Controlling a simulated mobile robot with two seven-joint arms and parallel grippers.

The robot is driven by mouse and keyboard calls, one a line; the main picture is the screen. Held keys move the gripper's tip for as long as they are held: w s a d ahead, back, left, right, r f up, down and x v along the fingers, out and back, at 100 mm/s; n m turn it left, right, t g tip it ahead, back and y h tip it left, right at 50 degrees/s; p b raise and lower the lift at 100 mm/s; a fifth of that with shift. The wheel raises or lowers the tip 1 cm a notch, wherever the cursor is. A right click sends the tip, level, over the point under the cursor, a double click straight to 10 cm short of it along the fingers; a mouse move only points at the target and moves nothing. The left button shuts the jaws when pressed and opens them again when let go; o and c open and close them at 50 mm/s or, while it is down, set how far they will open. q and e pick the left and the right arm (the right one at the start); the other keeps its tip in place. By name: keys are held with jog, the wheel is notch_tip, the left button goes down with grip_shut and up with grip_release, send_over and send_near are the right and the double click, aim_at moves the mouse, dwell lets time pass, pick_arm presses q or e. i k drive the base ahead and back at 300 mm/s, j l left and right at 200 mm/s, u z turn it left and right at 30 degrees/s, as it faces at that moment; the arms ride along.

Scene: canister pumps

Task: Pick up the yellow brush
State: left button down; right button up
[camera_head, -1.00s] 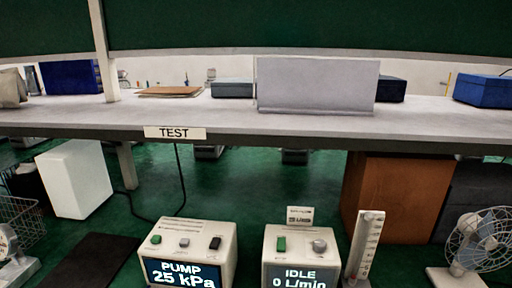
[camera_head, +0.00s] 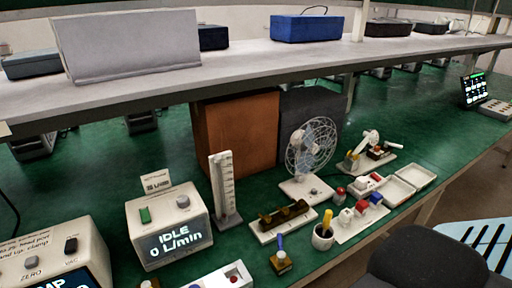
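A yellow-handled tool (camera_head: 327,222), which looks like the yellow brush, stands upright in a small white cup (camera_head: 322,240) at the lower middle right of the green bench. The cup hides its lower end, and its bristles cannot be made out. Neither of my grippers is in view.
Left of the cup are a tray with dark brass parts (camera_head: 283,220) and a blue-handled item (camera_head: 281,258). A white tray with coloured pieces (camera_head: 361,215) is close on its right. A fan (camera_head: 312,150) stands behind. A dark chair (camera_head: 425,262) is at lower right.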

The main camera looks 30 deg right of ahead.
aim_at(329, 213)
jog(key=l+z, duration=0.1)
jog(key=z, duration=1.55)
